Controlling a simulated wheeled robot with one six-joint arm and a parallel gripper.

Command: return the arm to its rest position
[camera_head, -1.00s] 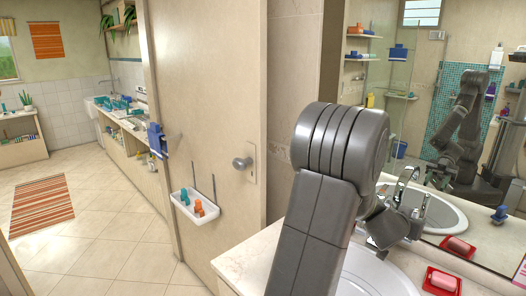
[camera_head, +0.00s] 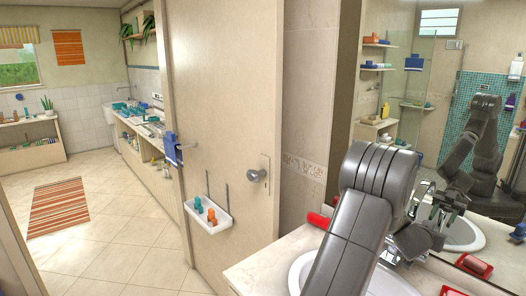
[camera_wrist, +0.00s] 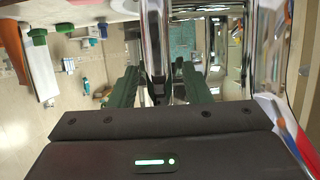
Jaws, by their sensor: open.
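My grey arm rises in front of the vanity in the head view and bends over toward the sink. My gripper (camera_head: 424,238) hangs over the basin by the chrome faucet (camera_head: 413,193), partly hidden by the arm. In the wrist view its two dark green fingers (camera_wrist: 160,80) stand apart with no object held between them. Chrome faucet parts (camera_wrist: 155,35) fill the space just beyond the fingers; I cannot tell whether they touch.
The white sink (camera_head: 300,272) lies under my arm on the pale counter (camera_head: 262,268). Red items lie on the counter: one (camera_head: 318,220) behind the arm, one (camera_head: 452,291) at the front right. A mirror backs the sink. A door (camera_head: 225,110) with a hanging caddy (camera_head: 208,222) stands left.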

